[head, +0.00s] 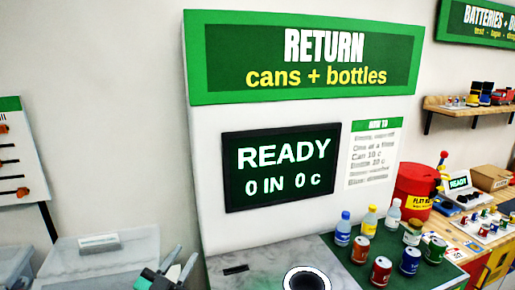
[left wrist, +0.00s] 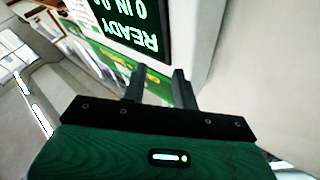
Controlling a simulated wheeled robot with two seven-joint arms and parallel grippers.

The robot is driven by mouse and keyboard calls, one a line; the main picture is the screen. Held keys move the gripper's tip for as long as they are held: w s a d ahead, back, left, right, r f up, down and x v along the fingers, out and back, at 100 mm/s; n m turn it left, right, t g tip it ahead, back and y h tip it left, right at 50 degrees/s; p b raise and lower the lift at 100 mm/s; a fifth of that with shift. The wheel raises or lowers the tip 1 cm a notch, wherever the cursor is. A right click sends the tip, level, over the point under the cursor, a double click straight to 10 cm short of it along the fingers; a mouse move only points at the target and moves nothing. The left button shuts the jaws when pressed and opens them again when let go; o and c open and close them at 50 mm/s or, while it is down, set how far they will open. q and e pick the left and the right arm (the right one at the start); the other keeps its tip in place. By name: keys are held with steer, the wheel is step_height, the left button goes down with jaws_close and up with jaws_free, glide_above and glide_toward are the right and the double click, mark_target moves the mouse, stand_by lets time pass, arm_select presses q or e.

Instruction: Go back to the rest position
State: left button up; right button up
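My left gripper (head: 180,262) shows at the bottom of the head view, in front of the left side of the return machine (head: 215,180). In the left wrist view its two dark fingers (left wrist: 160,88) stand apart with nothing between them, so it is open and empty. The machine's screen (head: 282,165) reads READY, 0 IN, 0 c, and it also shows upside down in the left wrist view (left wrist: 132,20). My right gripper is in neither view.
A round opening (head: 307,279) with a pale rim is in the grey counter (head: 250,272). Several cans (head: 381,270) and bottles (head: 343,228) stand on a green mat to its right. A red bin (head: 412,185) is behind them. Clear plastic bins (head: 105,265) stand at the lower left.

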arm_select(q)
steer(key=s+a+f+n+g+y, duration=0.2)
steer(key=s+a+f+n+y, duration=0.1)
steer(key=f+y, duration=0.15)
steer(key=s+a+f+n+g+y, duration=0.1)
steer(key=s+a+f+n+y, duration=0.15)
steer(key=f, duration=0.35)
steer(key=s+f+g, duration=0.7)
steer(key=s+f, duration=0.1)
steer(key=s, duration=0.5)
steer(key=s+f+g, duration=0.7)
steer(key=s+f, duration=0.1)
steer(key=s, duration=0.4)
step_height(320, 180, down, 31)
steer(key=s+a+f+g+y, duration=0.1)
steer(key=s+a+f+g, duration=0.1)
steer(key=s+f, duration=1.6)
steer(key=shift+s+a+f, duration=0.35)
steer(key=shift+s+a, duration=0.25)
steer(key=shift+s, duration=0.3)
steer(key=shift+s, duration=0.1)
